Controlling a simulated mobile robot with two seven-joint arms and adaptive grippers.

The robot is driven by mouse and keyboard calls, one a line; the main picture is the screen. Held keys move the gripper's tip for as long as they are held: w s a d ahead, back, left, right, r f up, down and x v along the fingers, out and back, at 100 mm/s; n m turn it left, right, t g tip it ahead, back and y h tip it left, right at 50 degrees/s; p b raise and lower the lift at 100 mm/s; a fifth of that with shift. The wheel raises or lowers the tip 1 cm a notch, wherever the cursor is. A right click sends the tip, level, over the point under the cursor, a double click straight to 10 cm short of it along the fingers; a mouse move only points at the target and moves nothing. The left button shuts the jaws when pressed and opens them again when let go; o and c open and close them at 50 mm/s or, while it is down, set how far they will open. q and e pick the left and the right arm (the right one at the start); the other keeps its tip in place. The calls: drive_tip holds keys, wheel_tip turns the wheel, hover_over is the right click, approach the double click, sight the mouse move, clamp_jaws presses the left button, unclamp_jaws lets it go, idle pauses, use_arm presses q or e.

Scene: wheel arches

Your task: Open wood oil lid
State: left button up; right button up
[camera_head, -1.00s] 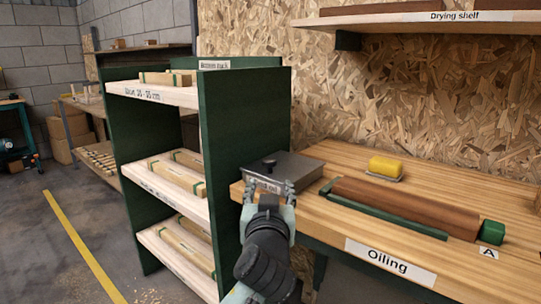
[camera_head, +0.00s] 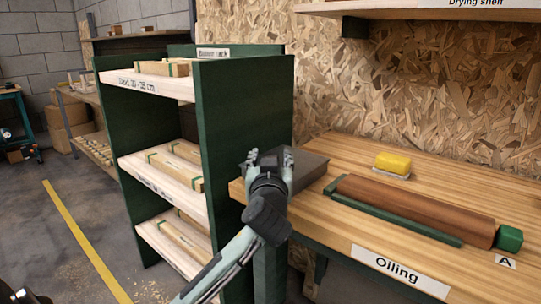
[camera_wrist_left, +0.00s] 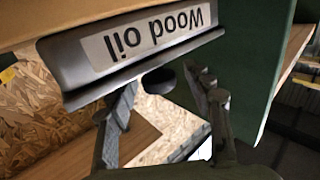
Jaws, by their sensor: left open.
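The wood oil box (camera_head: 309,165) is a dark grey, low box at the left end of the oiling bench, beside the green rack. My left gripper (camera_head: 268,158) is over its left part in the head view and hides the lid's knob there. In the left wrist view the box's "Wood oil" label (camera_wrist_left: 148,38) appears upside down. The dark round knob (camera_wrist_left: 158,80) shows between the spread fingers of my left gripper (camera_wrist_left: 162,88), with space on both sides. The lid appears to be on the box. My right gripper is not in view.
A brown roller-like piece (camera_head: 415,207) with a green end lies along a green strip on the oiling bench (camera_head: 310,205). A yellow sponge (camera_head: 392,163) sits behind it. The green rack (camera_head: 245,105) stands close at the left, and a drying shelf (camera_head: 430,12) hangs above.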

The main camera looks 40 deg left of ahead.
use_arm(q)
drive_tip(key=shift+w+a, duration=0.1)
clamp_jaws()
idle(0.3)
